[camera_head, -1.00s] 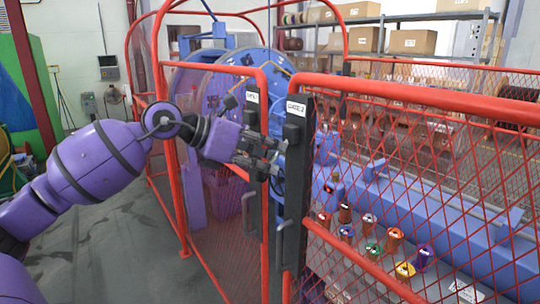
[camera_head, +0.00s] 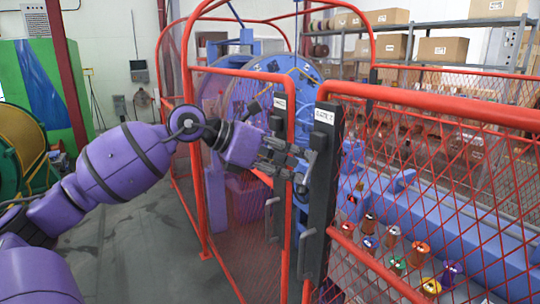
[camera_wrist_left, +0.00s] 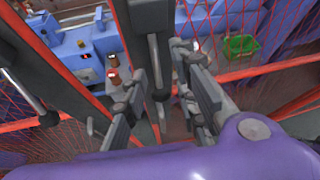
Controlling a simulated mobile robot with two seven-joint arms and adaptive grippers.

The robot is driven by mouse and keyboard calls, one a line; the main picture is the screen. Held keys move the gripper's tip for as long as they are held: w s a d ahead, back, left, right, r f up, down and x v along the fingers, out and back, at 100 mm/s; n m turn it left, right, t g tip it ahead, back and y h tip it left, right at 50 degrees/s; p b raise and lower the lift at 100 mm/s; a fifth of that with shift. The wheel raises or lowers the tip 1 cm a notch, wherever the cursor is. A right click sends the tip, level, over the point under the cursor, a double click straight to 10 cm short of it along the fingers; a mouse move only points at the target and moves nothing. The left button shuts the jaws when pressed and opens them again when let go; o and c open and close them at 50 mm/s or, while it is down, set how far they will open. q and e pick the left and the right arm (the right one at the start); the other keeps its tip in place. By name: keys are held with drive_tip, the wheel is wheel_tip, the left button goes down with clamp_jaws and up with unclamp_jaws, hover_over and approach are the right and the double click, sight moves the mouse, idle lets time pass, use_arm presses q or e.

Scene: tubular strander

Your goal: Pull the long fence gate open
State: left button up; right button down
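The long fence gate (camera_head: 420,190) is a red-framed mesh panel on the right, with a dark edge post and a label that seems to read GATE_2. It stands beside a narrower red-framed gate (camera_head: 291,130), and their dark edge posts are close together. My left gripper (camera_head: 303,165) is in front of these posts. In the left wrist view its fingers (camera_wrist_left: 160,72) are spread on either side of a grey vertical bar handle (camera_wrist_left: 154,55), with no clear grip on it. The gripper hides part of the posts in the head view. My right gripper is not in view.
Behind the mesh are a blue machine bed (camera_head: 430,220) and several coloured spools (camera_head: 394,233). Shelves with cardboard boxes (camera_head: 442,48) stand at the back. A green bin (camera_wrist_left: 241,46) shows in the left wrist view. The grey floor (camera_head: 140,250) left of the gates is clear.

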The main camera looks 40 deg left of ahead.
use_arm(q)
drive_tip(key=v, duration=1.1)
drive_tip(key=shift+f, duration=0.15)
drive_tip(key=shift+o, duration=0.5)
drive_tip(key=shift+a, duration=0.1)
